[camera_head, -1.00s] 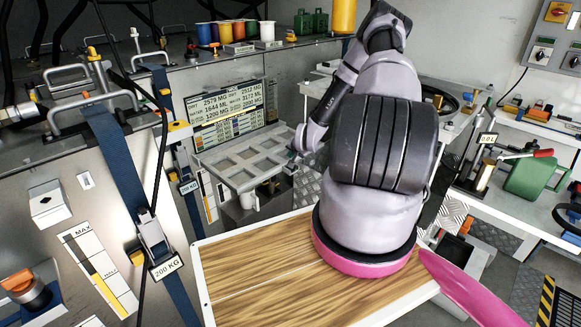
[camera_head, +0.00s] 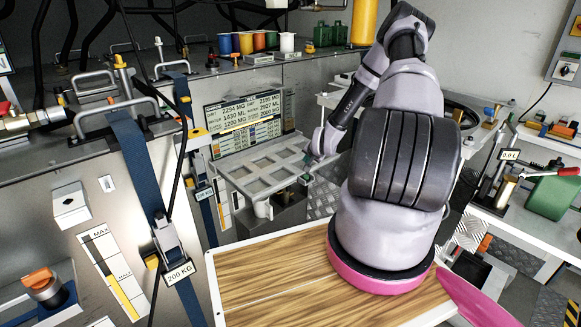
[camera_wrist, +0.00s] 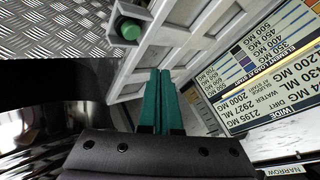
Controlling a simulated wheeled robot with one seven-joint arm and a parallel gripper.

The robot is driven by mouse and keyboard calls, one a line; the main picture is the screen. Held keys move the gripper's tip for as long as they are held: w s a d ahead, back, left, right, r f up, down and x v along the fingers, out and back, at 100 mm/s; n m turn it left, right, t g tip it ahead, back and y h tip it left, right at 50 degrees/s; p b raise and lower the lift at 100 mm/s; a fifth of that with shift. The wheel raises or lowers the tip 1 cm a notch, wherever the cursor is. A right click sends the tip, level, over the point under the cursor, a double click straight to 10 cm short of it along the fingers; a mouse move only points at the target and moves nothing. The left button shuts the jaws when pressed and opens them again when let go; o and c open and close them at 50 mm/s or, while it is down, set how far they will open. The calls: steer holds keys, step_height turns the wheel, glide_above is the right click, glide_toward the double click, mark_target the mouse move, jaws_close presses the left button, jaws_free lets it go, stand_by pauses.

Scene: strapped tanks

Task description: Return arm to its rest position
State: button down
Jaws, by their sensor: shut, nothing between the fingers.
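My arm rises from its pink-ringed base on the wood-topped board (camera_head: 270,275) and bends down to the left. My gripper (camera_head: 307,164) is at the right side of a grey tray with square compartments (camera_head: 262,172) in the head view; its fingertips are small and partly hidden there. In the wrist view my gripper (camera_wrist: 158,74) shows two green fingers together, with nothing between them. The grey tray frame (camera_wrist: 178,45) lies just beyond the fingertips. I cannot tell whether they touch it. A round green button (camera_wrist: 130,30) is up and to the left of the fingertips.
A readout screen (camera_head: 245,122) stands behind the tray. A steel tank with a blue strap (camera_head: 135,160) is at the left. A bench with a green can (camera_head: 553,195) is at the right. Tread-plate floor (camera_head: 322,198) shows between them.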

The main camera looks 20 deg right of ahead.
steer(key=s+a+r+n+g, duration=0.1)
steer(key=s+a+r+n, duration=0.15)
steer(key=r, duration=0.95)
steer(key=s+a+r+n, duration=0.1)
steer(key=s+a+r, duration=0.25)
steer(key=r, duration=0.85)
steer(key=s+a+r+n+g, duration=0.1)
steer(key=s+a+r, duration=0.2)
steer(key=r, duration=0.8)
steer(key=s+a+r+y, duration=0.1)
steer(key=s+a+r, duration=0.2)
steer(key=s, duration=0.6)
steer(key=s+a+r+y, duration=0.1)
steer(key=s+a+r, duration=0.2)
steer(key=s+r, duration=0.4)
steer(key=s+a+r+n, duration=0.1)
steer(key=s+a+r, duration=0.2)
steer(key=s, duration=0.7)
step_height(320, 180, up, 2)
steer(key=shift+s+r+y, duration=0.2)
steer(key=shift+s+y, duration=0.15)
steer(key=shift+y, duration=0.05)
stand_by(1.4)
